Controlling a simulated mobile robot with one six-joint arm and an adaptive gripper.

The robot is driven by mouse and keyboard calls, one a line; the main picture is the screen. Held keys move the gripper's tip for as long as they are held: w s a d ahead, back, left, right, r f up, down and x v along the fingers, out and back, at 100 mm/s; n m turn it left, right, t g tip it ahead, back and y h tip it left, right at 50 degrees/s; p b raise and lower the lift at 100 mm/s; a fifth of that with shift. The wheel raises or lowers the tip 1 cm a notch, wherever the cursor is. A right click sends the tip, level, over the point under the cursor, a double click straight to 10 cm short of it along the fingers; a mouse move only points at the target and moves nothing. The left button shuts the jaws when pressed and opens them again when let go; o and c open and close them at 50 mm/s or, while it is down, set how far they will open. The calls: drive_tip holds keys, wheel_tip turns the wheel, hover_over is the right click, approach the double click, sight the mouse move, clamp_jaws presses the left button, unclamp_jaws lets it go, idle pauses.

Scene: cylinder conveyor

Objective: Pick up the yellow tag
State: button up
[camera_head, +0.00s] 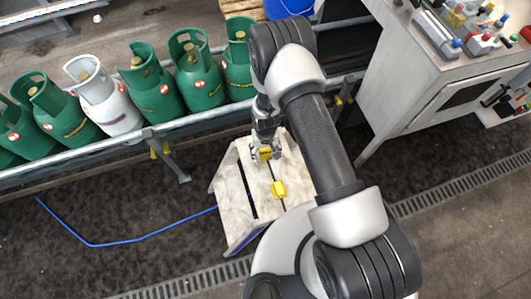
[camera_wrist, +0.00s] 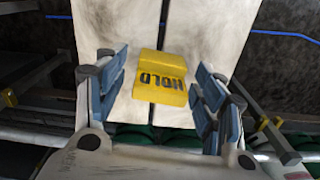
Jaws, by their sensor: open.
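The yellow tag (camera_head: 279,189) lies on the pale slatted board of a small stand (camera_head: 230,180). In the wrist view the tag (camera_wrist: 160,77) reads "HOLD" and lies over the dark gap between two boards. My gripper (camera_head: 266,156) is over the stand, above the tag in the picture. A yellow patch with dark marks shows at its end; I cannot tell what it is. In the wrist view the blue-grey fingers of my gripper (camera_wrist: 160,85) are open, one on each side of the tag, with space between. Nothing is held.
Green gas cylinders (camera_head: 155,90) and one white cylinder (camera_head: 106,102) stand in a row on the conveyor, behind its rail (camera_head: 80,159). A control cabinet (camera_head: 425,90) is at the right. A blue hose (camera_head: 140,238) lies on the floor at left. A blue bucket (camera_head: 287,8) is at the back.

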drive_tip(key=shift+c, duration=0.3)
drive_tip(key=c, duration=0.9)
